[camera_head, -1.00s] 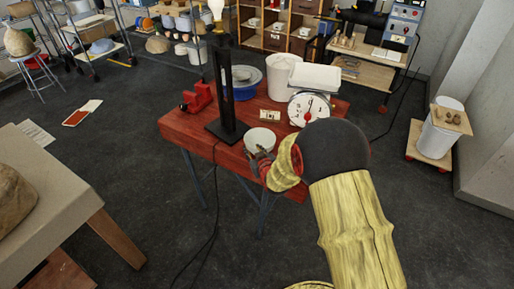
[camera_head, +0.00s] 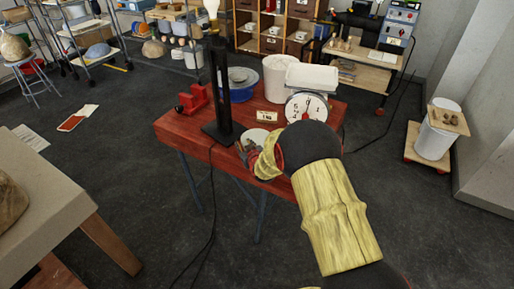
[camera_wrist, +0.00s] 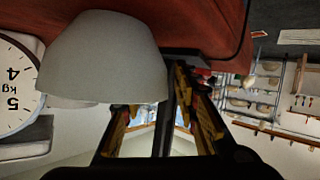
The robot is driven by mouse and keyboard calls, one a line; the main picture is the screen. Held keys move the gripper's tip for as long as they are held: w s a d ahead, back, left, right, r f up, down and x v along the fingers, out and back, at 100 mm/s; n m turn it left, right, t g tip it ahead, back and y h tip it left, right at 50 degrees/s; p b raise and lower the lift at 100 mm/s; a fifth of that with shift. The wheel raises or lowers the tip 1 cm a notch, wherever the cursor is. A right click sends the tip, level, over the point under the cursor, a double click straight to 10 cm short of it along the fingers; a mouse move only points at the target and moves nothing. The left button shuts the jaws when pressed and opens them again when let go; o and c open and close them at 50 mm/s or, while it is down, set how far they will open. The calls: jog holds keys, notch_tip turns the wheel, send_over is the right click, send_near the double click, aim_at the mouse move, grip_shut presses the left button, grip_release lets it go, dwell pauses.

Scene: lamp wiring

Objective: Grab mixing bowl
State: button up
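The white mixing bowl (camera_head: 259,133) stands upright near the front edge of the red table (camera_head: 180,128). My arm and gripper hide part of it in the head view. In the wrist view the bowl (camera_wrist: 100,55) appears inverted and fills the upper left. My gripper (camera_head: 245,147) is at the bowl's near left side. In the wrist view the gripper's fingers (camera_wrist: 165,95) are apart at the bowl's rim. One finger is partly hidden by the bowl and the other is beside its outer wall. Whether either touches it is unclear.
A white dial scale (camera_head: 305,107) stands behind the bowl on the right. A black lamp stand (camera_head: 222,95), a red vise (camera_head: 192,99), a blue bowl (camera_head: 240,95) and a white bucket (camera_head: 279,75) crowd the table. A small label card (camera_head: 267,116) lies behind the bowl.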

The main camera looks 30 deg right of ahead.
jog(key=shift+c, duration=1)
grip_shut()
